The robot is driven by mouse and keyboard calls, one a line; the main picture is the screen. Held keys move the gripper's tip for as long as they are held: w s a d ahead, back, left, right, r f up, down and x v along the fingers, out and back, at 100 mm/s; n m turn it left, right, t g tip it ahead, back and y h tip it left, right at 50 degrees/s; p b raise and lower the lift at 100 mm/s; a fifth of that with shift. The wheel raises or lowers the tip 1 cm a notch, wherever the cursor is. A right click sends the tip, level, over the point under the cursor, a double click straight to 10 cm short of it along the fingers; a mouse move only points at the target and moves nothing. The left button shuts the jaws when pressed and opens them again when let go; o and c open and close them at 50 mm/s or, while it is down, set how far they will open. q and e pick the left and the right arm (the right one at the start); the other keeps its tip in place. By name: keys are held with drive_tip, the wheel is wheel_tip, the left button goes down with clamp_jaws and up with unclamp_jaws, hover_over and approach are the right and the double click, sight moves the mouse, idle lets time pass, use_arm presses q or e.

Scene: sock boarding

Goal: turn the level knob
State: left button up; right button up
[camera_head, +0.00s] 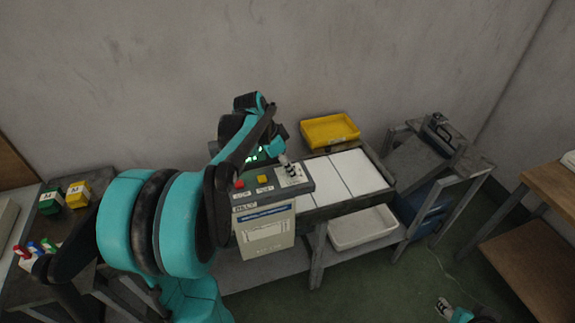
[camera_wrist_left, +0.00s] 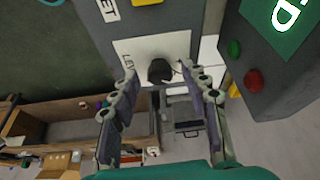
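The level knob (camera_wrist_left: 160,70) is small and black, on a white plate (camera_wrist_left: 177,45) lettered "LEV…" in the left wrist view. My left gripper (camera_wrist_left: 161,77) is open, with one finger on each side of the knob; I cannot tell whether they touch it. In the head view my left gripper (camera_head: 287,162) is over the white plate (camera_head: 292,175) at the right end of the grey control box (camera_head: 248,207), and the knob is hidden there. My right gripper (camera_head: 446,308) is partly seen at the bottom edge, away from the box.
The box has a red button (camera_head: 239,184) and a yellow button (camera_head: 262,178). White boards (camera_head: 345,175) and a yellow tray (camera_head: 330,130) are right of it. A dark display housing (camera_wrist_left: 270,65) with green and red buttons stands close to the gripper's right finger.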

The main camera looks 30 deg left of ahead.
use_arm(q)
drive_tip(key=shift+r, duration=0.15)
drive_tip(key=v, duration=1.1)
drive_tip(key=shift+s+r, duration=0.2)
drive_tip(key=shift+r, duration=0.15)
drive_tip(key=s+d+f+n+t+y+b, duration=0.1)
drive_tip(key=s+d+f+n, duration=0.2)
drive_tip(key=s+d+f, duration=0.4)
drive_tip(key=s+d+f+n+t+y+b, duration=0.1)
drive_tip(key=s+d+f+n+t, duration=0.1)
drive_tip(key=s+d+f+n, duration=0.2)
drive_tip(key=s+d+f, duration=0.3)
drive_tip(key=d, duration=0.5)
drive_tip(key=shift+t+y, duration=0.3)
